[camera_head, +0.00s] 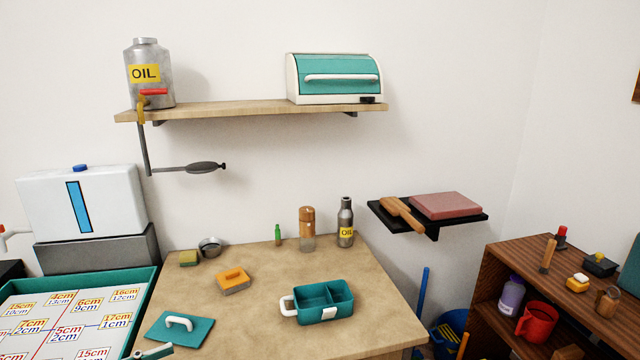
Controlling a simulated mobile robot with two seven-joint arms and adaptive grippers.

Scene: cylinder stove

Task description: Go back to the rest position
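Neither of my grippers shows in the head view, so their state and position cannot be seen. A wooden table (300,265) is in front of me. On it stand a teal two-compartment box (323,316) with a white handle, a teal lid (195,334) with a white handle, and an orange-topped sponge (233,281). An oil bottle (346,222), a wooden-topped shaker (307,230) and a small green bottle (278,236) stand upright at the table's back.
A wall shelf (225,108) holds an oil canister (150,75) and a teal bread box (335,78). A black side shelf (465,222) juts out at right. A brown cabinet (490,277) with a red mug (537,321) stands at far right. A teal-rimmed tray (140,284) is at left.

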